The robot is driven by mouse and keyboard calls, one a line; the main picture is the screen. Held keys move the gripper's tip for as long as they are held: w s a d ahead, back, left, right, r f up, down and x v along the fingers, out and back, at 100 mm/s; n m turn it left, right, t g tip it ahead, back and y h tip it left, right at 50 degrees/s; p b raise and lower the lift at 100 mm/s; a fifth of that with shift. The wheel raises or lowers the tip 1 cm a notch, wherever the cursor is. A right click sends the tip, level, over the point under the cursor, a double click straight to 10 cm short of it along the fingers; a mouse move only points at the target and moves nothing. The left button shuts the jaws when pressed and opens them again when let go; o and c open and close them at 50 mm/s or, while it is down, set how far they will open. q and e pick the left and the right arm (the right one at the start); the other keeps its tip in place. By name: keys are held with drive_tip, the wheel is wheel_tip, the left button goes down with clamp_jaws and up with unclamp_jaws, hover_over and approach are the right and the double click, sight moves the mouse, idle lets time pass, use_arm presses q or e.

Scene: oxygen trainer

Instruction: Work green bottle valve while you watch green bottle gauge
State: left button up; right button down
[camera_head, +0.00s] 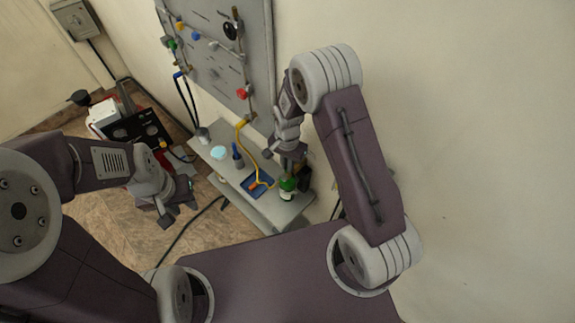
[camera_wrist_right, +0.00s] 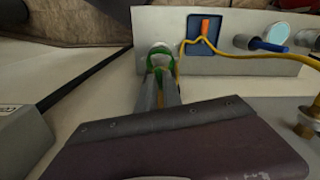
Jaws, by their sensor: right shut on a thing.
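The green bottle (camera_head: 288,184) stands near the front right end of the grey bench. It also shows in the right wrist view (camera_wrist_right: 160,52), partly behind my fingers. My right gripper (camera_head: 287,170) reaches down onto the top of the bottle from above. In the right wrist view its fingers (camera_wrist_right: 158,88) are shut at the bottle's top, on what seems to be the valve, which they mostly hide. I cannot make out the bottle's gauge or its reading. My left gripper (camera_head: 178,208) hangs left of the bench, apart from it; its opening is unclear.
The bench (camera_head: 228,168) also bears a blue tray (camera_head: 250,184) with an orange item, a dark blue cylinder (camera_head: 237,155) and a light blue disc (camera_head: 218,153). A yellow hose (camera_head: 240,138) runs from the wall panel (camera_head: 215,65) down to the bench. A red and white machine (camera_head: 105,115) stands left.

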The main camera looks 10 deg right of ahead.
drive_tip(key=shift+f+n, duration=0.1)
drive_tip(key=shift+n, duration=0.5)
drive_tip(key=c, duration=1.5)
unclamp_jaws()
drive_tip(key=shift+w+d, duration=0.1)
wheel_tip(320, 180, up, 9)
drive_tip(key=b, duration=0.1)
drive_tip(key=shift+b, duration=0.3)
